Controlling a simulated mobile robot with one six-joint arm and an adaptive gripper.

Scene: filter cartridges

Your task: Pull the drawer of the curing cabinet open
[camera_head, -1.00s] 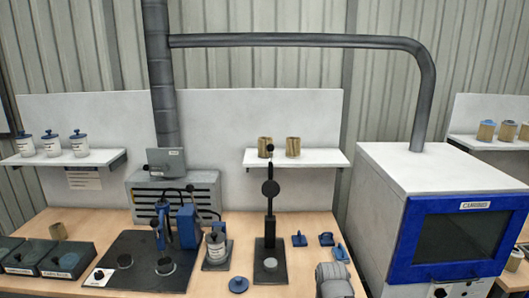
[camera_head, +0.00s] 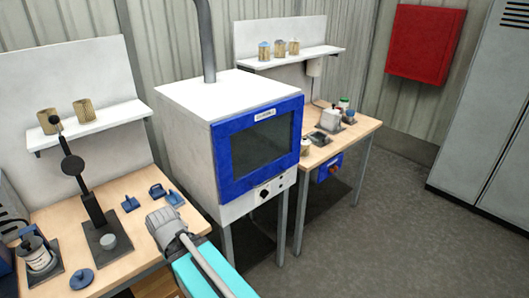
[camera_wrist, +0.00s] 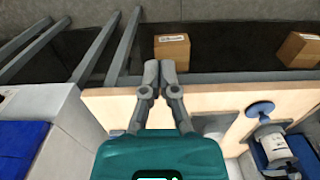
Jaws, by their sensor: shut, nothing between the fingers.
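The curing cabinet (camera_head: 182,135) is a white box on grey legs, standing in the middle of the head view. Its blue front (camera_head: 228,165) frames a dark window, carries a small white label, and sits flush with the body. I cannot make out a separate drawer edge or a handle clearly. A blue panel (camera_wrist: 22,150) beside a white body, probably the cabinet, shows at the left of the wrist view. My gripper (camera_wrist: 160,72) is shut and empty, over the edge of the wooden bench. Its fingers cannot be made out in the head view.
The left bench (camera_head: 60,218) holds a press, a bottle and small blue parts. A second bench (camera_head: 345,143) stands right of the cabinet. Cardboard boxes (camera_wrist: 172,48) lie low beyond the bench edge. The grey floor (camera_head: 350,245) at front right is clear.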

